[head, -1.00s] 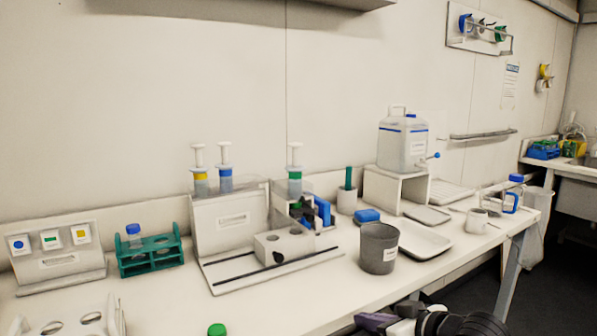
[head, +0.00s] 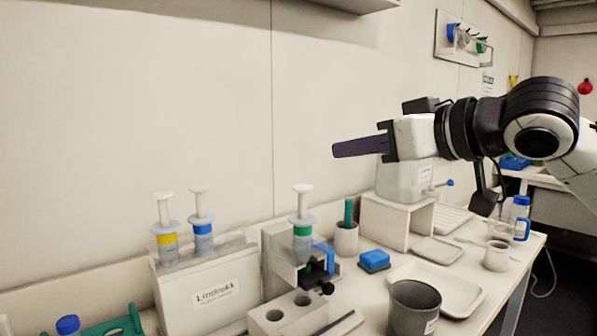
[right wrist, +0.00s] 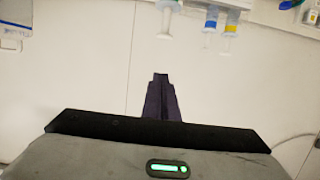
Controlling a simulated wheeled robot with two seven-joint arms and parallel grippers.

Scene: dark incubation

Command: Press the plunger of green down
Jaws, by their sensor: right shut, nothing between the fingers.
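The green-banded syringe (head: 302,230) stands upright in a grey and white stand right of the white rack, its white plunger (head: 302,195) raised above the barrel. My right gripper (head: 337,150) is shut and empty, its dark fingers pointing left, above and slightly right of that plunger, apart from it. In the right wrist view the shut fingers (right wrist: 160,80) point up the picture towards a white plunger (right wrist: 165,20) that appears upside down. The yellow-banded syringe (head: 165,238) and blue-banded syringe (head: 202,225) stand in the rack at left. My left gripper is not in view.
A white rack (head: 214,292) with a label holds the two other syringes. A grey cup (head: 413,307), a white tray (head: 465,295), a blue sponge (head: 374,259) and a jug on a white stand (head: 370,222) are to the right.

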